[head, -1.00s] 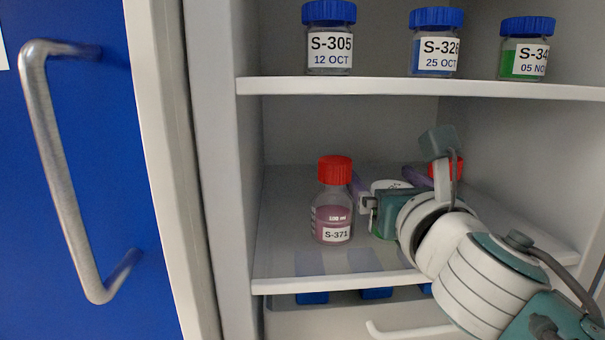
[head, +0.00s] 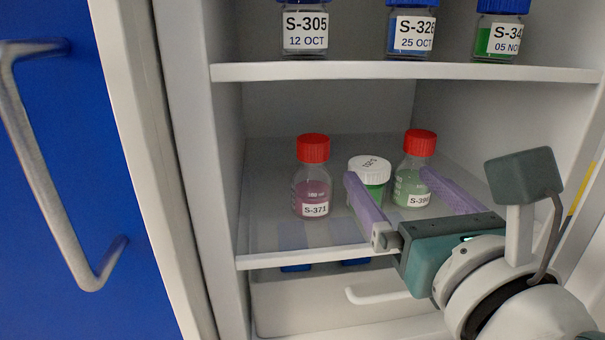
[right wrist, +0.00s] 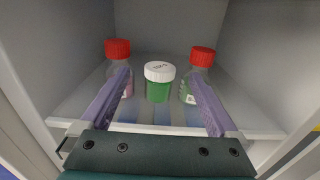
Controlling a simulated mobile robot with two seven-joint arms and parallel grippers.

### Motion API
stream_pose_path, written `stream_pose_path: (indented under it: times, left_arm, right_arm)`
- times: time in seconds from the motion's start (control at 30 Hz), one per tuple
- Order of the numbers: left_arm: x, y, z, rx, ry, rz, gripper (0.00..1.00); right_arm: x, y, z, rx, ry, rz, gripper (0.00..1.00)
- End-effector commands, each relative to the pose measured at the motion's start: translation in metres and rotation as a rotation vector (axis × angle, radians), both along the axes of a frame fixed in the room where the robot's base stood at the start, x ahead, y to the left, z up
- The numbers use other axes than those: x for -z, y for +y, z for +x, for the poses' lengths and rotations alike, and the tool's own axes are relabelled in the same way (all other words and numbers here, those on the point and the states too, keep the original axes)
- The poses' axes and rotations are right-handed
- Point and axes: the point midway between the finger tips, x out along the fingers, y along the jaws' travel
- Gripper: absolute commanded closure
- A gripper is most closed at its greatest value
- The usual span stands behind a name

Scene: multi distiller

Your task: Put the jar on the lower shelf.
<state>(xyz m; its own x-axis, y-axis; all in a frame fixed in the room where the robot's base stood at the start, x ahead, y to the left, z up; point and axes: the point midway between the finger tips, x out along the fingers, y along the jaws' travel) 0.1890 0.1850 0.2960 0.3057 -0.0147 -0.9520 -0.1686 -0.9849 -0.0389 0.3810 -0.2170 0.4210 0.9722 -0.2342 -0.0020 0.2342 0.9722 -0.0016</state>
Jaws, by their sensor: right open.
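A jar (head: 371,172) with a white lid and green contents stands upright on the lower shelf (head: 340,251), between two red-capped bottles. It also shows in the right wrist view (right wrist: 159,84), centred between my fingers and beyond their tips. My right gripper (head: 388,172) is open, its two purple fingers spread and empty, pointing into the shelf. The left finger covers part of the jar in the head view. The fingers appear apart from the jar. My left gripper is not in view.
Bottle S-371 (head: 312,178) with pink liquid stands left of the jar. A red-capped bottle with pale green liquid (head: 414,172) stands to its right, close to my finger. Blue-capped bottles stand on the upper shelf (head: 400,72). A blue door (head: 60,180) is at left.

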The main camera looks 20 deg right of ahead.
Motion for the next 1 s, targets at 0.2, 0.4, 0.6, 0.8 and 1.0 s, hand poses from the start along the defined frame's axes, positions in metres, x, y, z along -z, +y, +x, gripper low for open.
stream_pose_path:
  times: [0.2, 0.4, 0.6, 0.8, 1.0]
  left_arm:
    - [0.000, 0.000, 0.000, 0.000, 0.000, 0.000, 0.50]
    - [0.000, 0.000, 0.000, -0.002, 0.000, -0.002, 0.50]
    - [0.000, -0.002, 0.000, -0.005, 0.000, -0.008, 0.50]
    - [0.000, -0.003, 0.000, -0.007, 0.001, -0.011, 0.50]
    - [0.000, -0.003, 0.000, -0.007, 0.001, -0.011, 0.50]
  right_arm:
    - [0.008, -0.027, -0.020, 0.140, -0.034, 0.388, 0.04]
    - [0.068, -0.055, -0.077, 0.617, -0.114, 1.448, 0.04]
    - [0.118, -0.004, -0.149, 1.259, -0.126, 2.165, 0.04]
    - [0.125, 0.032, -0.189, 1.640, -0.111, 2.334, 0.04]
    - [0.126, 0.035, -0.192, 1.678, -0.112, 2.341, 0.04]
